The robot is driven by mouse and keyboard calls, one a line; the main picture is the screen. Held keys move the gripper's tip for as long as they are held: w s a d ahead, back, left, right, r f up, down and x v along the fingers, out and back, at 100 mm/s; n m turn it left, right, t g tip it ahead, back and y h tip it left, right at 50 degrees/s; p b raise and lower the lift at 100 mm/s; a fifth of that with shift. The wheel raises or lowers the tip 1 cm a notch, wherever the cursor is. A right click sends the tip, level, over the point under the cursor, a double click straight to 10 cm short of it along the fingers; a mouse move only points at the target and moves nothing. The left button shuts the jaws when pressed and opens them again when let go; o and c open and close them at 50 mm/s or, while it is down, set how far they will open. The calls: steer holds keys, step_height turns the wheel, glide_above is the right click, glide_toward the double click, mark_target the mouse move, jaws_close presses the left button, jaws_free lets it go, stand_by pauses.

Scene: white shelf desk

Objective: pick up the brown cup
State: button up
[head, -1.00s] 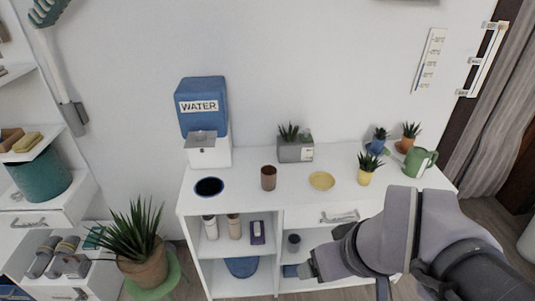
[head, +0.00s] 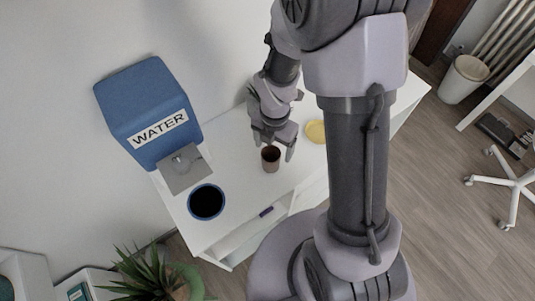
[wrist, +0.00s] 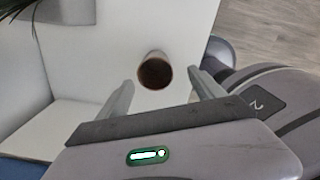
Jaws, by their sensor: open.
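The brown cup (head: 270,159) stands upright on the white desk top in the head view, to the right of the water dispenser. In the wrist view the cup (wrist: 155,72) shows its dark open top, just beyond the fingertips and roughly midway between them. My gripper (head: 274,150) is open, with its fingers pointing down close to the cup. In the wrist view my gripper (wrist: 160,88) shows two spread fingers with nothing held between them. I cannot tell whether a finger touches the cup.
A blue water dispenser (head: 150,115) and a dark blue-rimmed round dish (head: 206,202) are left of the cup. A yellow plate (head: 316,131) lies to its right. The white desk (head: 240,215) has bare top around the cup. My arm hides the desk's right part.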

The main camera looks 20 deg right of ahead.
mark_target(271, 160)
steer(key=f+b, duration=0.1)
steer(key=f, duration=0.2)
steer(key=f+b, duration=0.2)
steer(key=f, duration=0.1)
steer(key=f+b, duration=0.1)
steer(key=f, duration=0.3)
steer(key=shift+w+a, duration=0.3)
steer(key=shift+w, duration=0.05)
steer(key=shift+r, duration=0.2)
steer(key=c, duration=1.6)
steer(key=shift+r, duration=0.15)
